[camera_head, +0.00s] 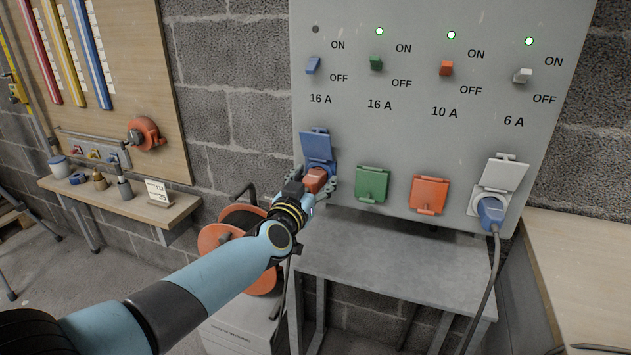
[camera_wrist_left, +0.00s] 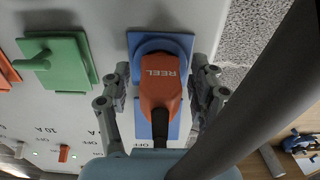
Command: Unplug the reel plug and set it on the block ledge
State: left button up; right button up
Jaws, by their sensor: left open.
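The orange reel plug (camera_head: 315,180), marked REEL, sits in the blue 16 A socket at the panel's left, under its raised blue lid (camera_head: 317,147). In the left wrist view the plug (camera_wrist_left: 160,82) points into the blue socket plate (camera_wrist_left: 183,42), and its dark cable runs back toward my wrist. My left gripper (camera_wrist_left: 161,72) is open, with a finger on each side of the plug and gaps visible. No surface is marked as the block ledge; a grey bench top (camera_head: 400,270) lies below the panel. My right gripper is not in view.
A blue plug (camera_head: 491,211) with a hanging cable is in the right socket. The green (camera_head: 372,184) and red (camera_head: 429,195) lids are closed. The leftmost lamp (camera_head: 315,29) is dark; the others glow green. An orange reel (camera_head: 240,217) stands behind my arm.

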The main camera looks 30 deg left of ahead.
aim_at(308, 190)
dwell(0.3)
pick_arm(q)
jog(key=shift+c, duration=0.4)
grip_shut()
jog(key=shift+s, duration=0.1)
jog(key=shift+p+v, duration=0.75)
jog(key=shift+v, duration=0.35)
jog(key=shift+p+v, duration=0.75)
jog(key=shift+v, duration=1)
